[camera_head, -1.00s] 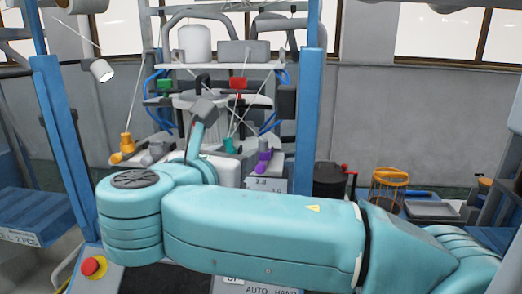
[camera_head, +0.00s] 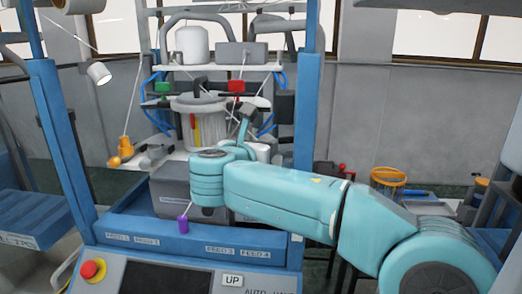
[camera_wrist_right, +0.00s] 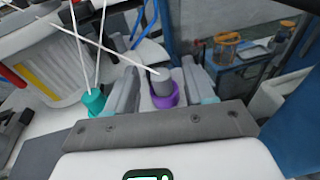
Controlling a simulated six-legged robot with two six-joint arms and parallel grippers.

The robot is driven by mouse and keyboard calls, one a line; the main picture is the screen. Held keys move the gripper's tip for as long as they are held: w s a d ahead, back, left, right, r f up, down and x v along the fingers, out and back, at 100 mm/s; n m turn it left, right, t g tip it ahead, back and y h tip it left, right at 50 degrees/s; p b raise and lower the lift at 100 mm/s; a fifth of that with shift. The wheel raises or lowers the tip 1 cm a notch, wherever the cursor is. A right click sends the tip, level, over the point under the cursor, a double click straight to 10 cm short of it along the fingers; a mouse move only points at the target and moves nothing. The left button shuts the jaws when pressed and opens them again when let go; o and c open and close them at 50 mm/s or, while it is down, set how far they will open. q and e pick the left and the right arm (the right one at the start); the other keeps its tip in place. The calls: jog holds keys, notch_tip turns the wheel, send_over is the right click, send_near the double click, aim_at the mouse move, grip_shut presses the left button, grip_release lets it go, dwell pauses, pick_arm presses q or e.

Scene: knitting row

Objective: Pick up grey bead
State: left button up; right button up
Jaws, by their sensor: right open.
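A grey bead (camera_wrist_right: 161,78), a short cylinder, stands in or on a purple ring-shaped holder (camera_wrist_right: 164,98) in the right wrist view. A white thread runs down to it from the upper left. My right gripper (camera_wrist_right: 162,80) is open, with one finger on each side of the bead; I cannot tell whether they touch it. Another grey piece (camera_head: 155,150) shows there beside an orange one (camera_head: 114,161). My left gripper is not in view.
A teal bead (camera_wrist_right: 95,101) with threads stands left of the fingers. A purple piece (camera_head: 183,225) is at the machine's blue front rail (camera_head: 120,228). A clear bin (camera_head: 197,120) stands behind. A side table with an orange-rimmed container (camera_head: 388,178) is at right.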

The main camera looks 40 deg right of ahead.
grip_shut()
dwell(0.3)
jog(key=shift+r, duration=0.55)
notch_tip(320, 180, up, 2)
jog(key=shift+r+p, duration=0.25)
jog(key=shift+p, duration=0.05)
jog(key=f+b+v, duration=0.2)
jog(key=v, duration=1.6)
jog(key=shift+f, duration=0.45)
